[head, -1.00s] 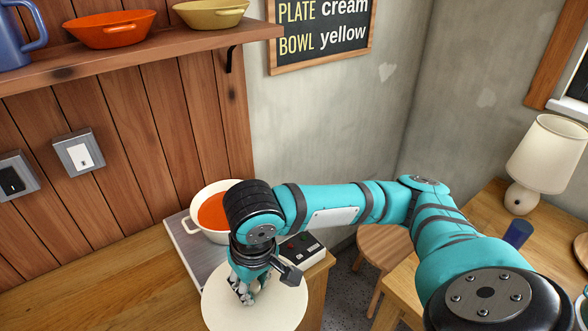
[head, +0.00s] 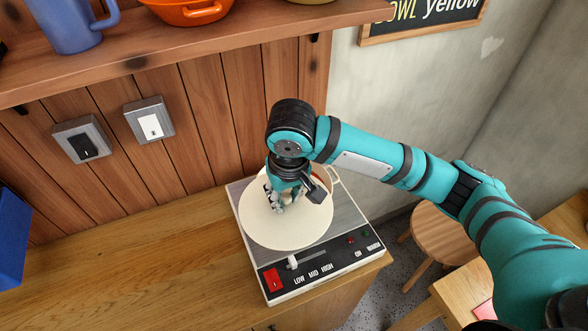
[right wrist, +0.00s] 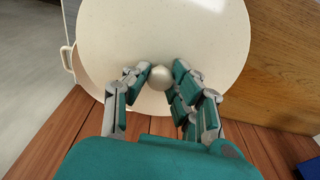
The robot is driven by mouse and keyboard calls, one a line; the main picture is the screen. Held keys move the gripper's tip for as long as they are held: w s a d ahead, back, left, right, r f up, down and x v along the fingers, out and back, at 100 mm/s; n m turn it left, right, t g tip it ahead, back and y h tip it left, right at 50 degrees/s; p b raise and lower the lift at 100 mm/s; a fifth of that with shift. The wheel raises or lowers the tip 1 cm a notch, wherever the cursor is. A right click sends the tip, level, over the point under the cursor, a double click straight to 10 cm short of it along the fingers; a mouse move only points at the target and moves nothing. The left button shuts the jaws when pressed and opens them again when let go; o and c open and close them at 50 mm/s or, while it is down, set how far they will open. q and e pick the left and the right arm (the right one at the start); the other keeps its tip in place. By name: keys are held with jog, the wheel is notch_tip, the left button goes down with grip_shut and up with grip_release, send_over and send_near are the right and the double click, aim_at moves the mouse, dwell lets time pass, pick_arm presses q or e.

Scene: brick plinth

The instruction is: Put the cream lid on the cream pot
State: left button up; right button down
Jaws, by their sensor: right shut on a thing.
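My right gripper (head: 279,204) is shut on the knob (right wrist: 162,79) of the cream lid (head: 285,232). The lid is a wide, flat, round disc and also fills much of the right wrist view (right wrist: 195,35). It covers most of the cream pot, whose side handle (head: 335,181) shows at the lid's back right. A sliver of the pot's orange-red contents (head: 320,174) shows beside my gripper. In the wrist view the pot's handle (right wrist: 67,60) juts out at left. Whether the lid touches the rim is hidden. My left gripper is not in view.
The pot stands on a hot plate (head: 345,232) with a red switch and slider in front. Clear wooden counter (head: 150,265) lies left. A shelf (head: 200,48) with a blue jug (head: 75,25) and an orange bowl (head: 190,12) hangs above. A blue object (head: 12,235) is at far left.

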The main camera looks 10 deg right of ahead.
jog(key=w, duration=0.1)
jog(key=w+d, duration=0.1)
jog(key=w, duration=0.1)
jog(key=w+d+p, duration=0.1)
jog(key=w, duration=0.1)
jog(key=shift+f, duration=0.1)
jog(key=w, duration=0.1)
jog(key=w+d, duration=0.1)
jog(key=w+p, duration=0.1)
jog(key=shift+w+d+f, duration=0.25)
jog(key=shift+w+f, duration=0.1)
jog(key=shift+w, duration=0.05)
jog(key=shift+w+f, duration=0.15)
notch_tip(320, 180, down, 3)
jog(key=shift+d+r+p, duration=0.1)
jog(key=shift+p, duration=0.75)
jog(key=shift+f, duration=0.25)
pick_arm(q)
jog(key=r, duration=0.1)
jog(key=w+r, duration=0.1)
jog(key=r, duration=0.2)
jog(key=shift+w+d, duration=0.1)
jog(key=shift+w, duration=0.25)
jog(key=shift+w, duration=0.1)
